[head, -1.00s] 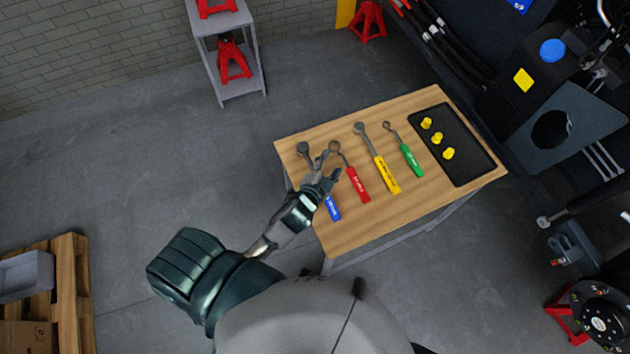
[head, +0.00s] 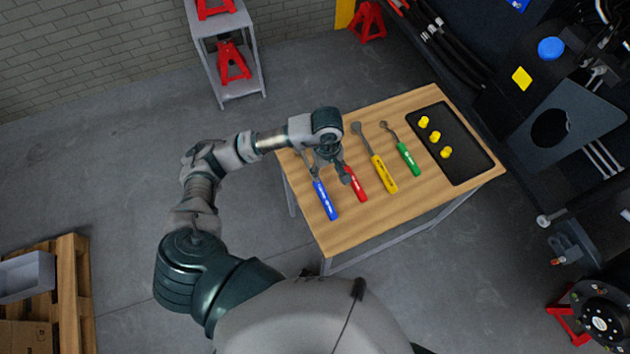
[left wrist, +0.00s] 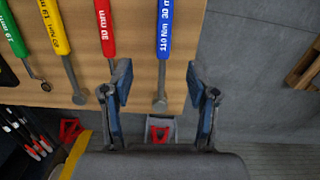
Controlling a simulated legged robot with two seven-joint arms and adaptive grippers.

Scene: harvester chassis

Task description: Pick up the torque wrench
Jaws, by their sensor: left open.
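The torque wrench, with a blue handle marked 110 Nm, lies on the wooden table in the head view (head: 325,200). Its handle also shows in the left wrist view (left wrist: 164,28), with its grey shaft and head pointing down the picture. My left gripper (head: 333,174) is over the tools, partly hiding the upper ends of the blue and red ones. In the left wrist view the left gripper (left wrist: 157,78) is open, with the blue wrench's shaft showing between its fingers and nothing held. I cannot tell the height gap. My right gripper is not in view.
A red-handled tool (head: 356,184), a yellow-handled ratchet (head: 384,175) and a green-handled tool (head: 408,160) lie alongside. A black tray (head: 467,163) with yellow caps is at the table's right. The table's (head: 345,238) near end is bare.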

